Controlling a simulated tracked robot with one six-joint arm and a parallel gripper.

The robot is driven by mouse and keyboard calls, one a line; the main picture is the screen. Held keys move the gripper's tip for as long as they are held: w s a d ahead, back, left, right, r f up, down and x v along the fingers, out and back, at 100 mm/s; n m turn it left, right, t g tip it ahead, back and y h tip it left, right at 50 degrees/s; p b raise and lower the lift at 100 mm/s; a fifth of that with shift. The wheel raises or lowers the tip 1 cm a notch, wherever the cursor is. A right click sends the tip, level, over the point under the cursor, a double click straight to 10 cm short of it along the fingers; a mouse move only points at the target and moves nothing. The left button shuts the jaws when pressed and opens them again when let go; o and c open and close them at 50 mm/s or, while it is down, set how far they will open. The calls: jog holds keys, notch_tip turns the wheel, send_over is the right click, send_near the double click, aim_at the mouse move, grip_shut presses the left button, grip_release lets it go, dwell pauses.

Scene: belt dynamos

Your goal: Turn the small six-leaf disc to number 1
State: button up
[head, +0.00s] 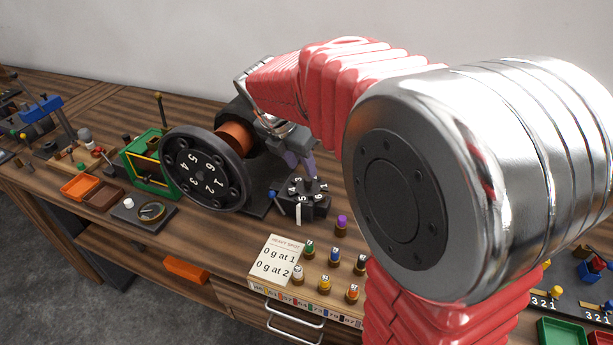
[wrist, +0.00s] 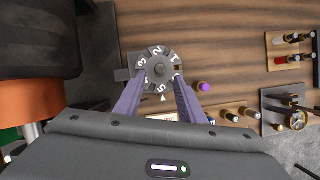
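The small six-leaf disc (wrist: 159,57) is dark grey with white numbers and a round central hub. It also shows in the head view (head: 310,188) on a black block. In the wrist view the 5 is at the bottom, by a white pointer (wrist: 163,98); the 1 is at the upper right and the 2 at the top. My gripper (wrist: 161,80) has its two purple fingers apart, one on each side of the 5, over the lower part of the disc. Whether they touch it I cannot tell. In the head view my gripper (head: 299,163) is just above the disc.
A large numbered wheel (head: 205,170) stands left of the disc. A purple-topped peg (head: 341,224) is close at the right. Several coloured pegs and a heavy spot card (head: 277,259) are in front. A green frame (head: 150,163) stands farther left.

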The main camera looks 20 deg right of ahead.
aim_at(307, 179)
jog(key=x, duration=0.6)
jog(key=shift+d+f, duration=0.1)
jog(key=shift+f, duration=0.2)
jog(key=shift+c, duration=0.2)
grip_shut()
